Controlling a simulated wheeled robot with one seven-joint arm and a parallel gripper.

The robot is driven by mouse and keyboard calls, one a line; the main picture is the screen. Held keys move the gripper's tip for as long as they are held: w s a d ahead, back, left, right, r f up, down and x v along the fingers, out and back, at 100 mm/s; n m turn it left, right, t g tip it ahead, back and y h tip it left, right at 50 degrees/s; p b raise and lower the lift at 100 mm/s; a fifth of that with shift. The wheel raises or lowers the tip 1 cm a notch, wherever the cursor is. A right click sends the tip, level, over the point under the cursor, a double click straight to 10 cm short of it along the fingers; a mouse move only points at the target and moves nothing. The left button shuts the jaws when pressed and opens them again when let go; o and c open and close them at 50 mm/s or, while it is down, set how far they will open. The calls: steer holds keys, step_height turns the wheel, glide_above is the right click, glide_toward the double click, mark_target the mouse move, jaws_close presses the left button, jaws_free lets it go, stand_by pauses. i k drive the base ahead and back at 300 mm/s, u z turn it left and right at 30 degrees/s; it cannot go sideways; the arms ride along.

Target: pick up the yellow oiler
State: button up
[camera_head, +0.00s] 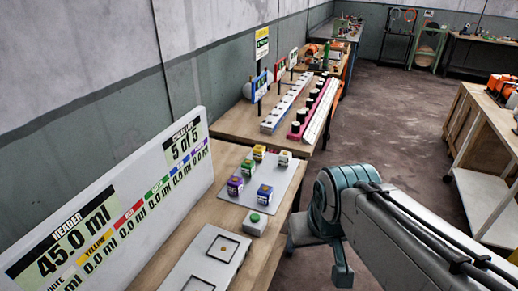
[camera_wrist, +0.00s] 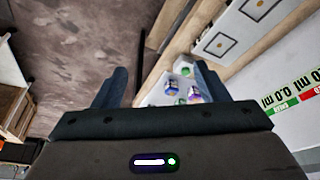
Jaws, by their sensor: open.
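A small block-shaped oiler with yellow on it (camera_head: 258,153) stands at the back of the grey plate (camera_head: 287,187) on the bench. Several similar oilers stand near it, among them a purple one (camera_head: 235,186), a blue one (camera_head: 264,194) and a white one (camera_head: 285,159). My gripper (camera_wrist: 160,82) is open and empty in the wrist view, with its two dark fingers apart. In that view some of the small oilers, such as a purple one (camera_wrist: 193,94), show beyond the fingers, partly hidden by them. I cannot pick out the yellow one there.
A box with a green button (camera_head: 254,222) sits in front of the plate. A pale panel with framed squares (camera_head: 206,267) lies nearer. A tall display board (camera_head: 110,205) stands along the left. Bare floor (camera_head: 400,110) lies to the right of the benches.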

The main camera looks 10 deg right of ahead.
mark_target(258, 151)
steer(key=z, duration=1.25)
steer(key=i, duration=2.9)
steer(key=u, duration=3.2)
steer(key=i, duration=0.5)
steer(key=u, duration=0.05)
